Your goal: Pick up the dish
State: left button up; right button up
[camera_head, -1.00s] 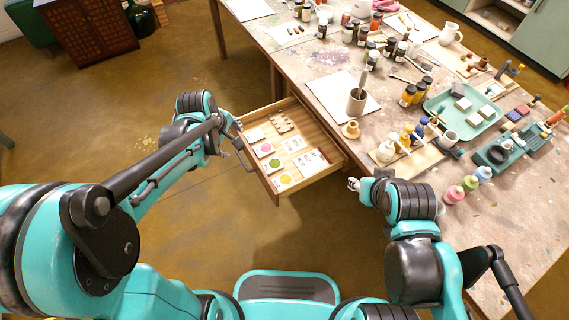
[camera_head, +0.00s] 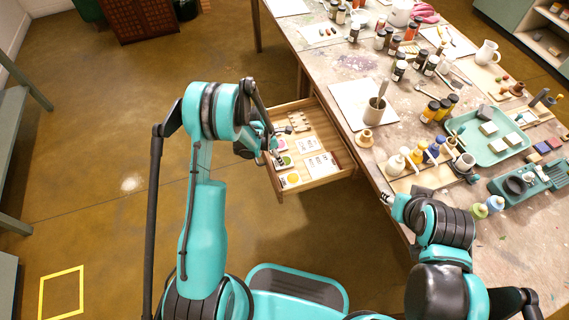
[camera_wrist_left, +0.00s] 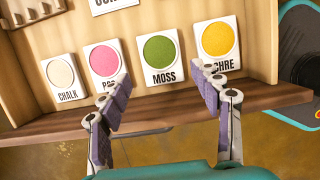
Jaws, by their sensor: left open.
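Several square labelled pigment dishes lie in the open wooden drawer (camera_head: 334,150). The left wrist view shows a pale chalk dish (camera_wrist_left: 62,80), a pink dish (camera_wrist_left: 103,62) with its label partly hidden, a green moss dish (camera_wrist_left: 160,48) and a yellow ochre dish (camera_wrist_left: 215,40). My left gripper (camera_wrist_left: 160,90) is open and empty at the drawer's front edge. Its fingertips flank the moss dish's near side, one over the pink label, one over the ochre label. In the head view my left gripper (camera_head: 272,158) is at the drawer's left side. My right gripper (camera_head: 386,198) is by the table edge, its jaws too small to judge.
The drawer also holds white cards (camera_head: 321,165) and a notched wooden rack (camera_head: 298,122). On the table (camera_head: 405,165) stand a brush cup (camera_head: 375,110), several bottles and a teal tray (camera_head: 490,140).

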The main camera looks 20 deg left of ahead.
pick_arm(q)
jog(key=b+x, duration=0.2)
jog(key=x, duration=0.3)
jog(key=shift+d+f+b, duration=0.1)
jog(key=shift+d+b, duration=0.05)
jog(key=shift+b, duration=0.2)
jog(key=c, duration=1)
jog(key=shift+r, duration=0.25)
